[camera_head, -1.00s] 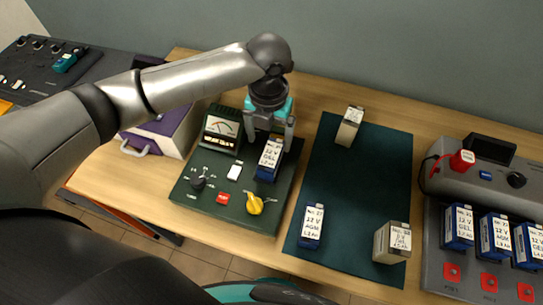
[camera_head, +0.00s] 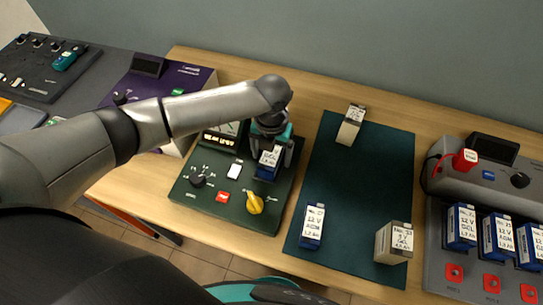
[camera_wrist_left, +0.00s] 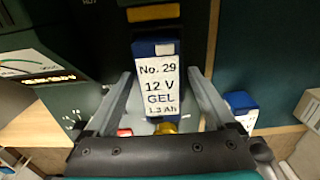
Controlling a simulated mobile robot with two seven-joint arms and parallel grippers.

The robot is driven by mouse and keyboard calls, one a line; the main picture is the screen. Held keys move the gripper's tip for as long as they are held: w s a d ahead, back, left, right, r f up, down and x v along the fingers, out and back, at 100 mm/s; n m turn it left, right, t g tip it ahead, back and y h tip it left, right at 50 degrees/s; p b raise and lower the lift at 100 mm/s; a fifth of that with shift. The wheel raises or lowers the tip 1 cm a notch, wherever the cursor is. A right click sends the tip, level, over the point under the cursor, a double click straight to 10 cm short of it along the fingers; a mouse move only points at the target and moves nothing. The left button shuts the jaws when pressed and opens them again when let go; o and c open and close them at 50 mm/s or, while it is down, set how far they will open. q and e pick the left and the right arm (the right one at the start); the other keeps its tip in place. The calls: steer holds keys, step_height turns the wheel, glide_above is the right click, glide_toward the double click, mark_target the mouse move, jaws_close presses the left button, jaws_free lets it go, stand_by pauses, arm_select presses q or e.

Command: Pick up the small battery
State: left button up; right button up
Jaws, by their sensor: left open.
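A small blue battery (camera_head: 267,172) with a white label stands in the green tester (camera_head: 232,212). In the left wrist view the battery (camera_wrist_left: 157,90) reads No. 29, 12 V GEL, 1.3 Ah. My left gripper (camera_head: 271,158) is open and points down over it, one finger on each side. In the left wrist view the battery sits between the two fingers; I cannot tell whether they touch it. My right gripper is out of view.
The dark green mat (camera_head: 360,185) holds a blue battery (camera_head: 312,226) and two beige batteries (camera_head: 351,125) (camera_head: 394,242). A grey charger (camera_head: 452,285) with several blue batteries stands at the right. A purple device (camera_head: 190,85) is behind my left arm.

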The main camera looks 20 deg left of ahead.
arm_select(q)
jaws_close()
stand_by(0.6)
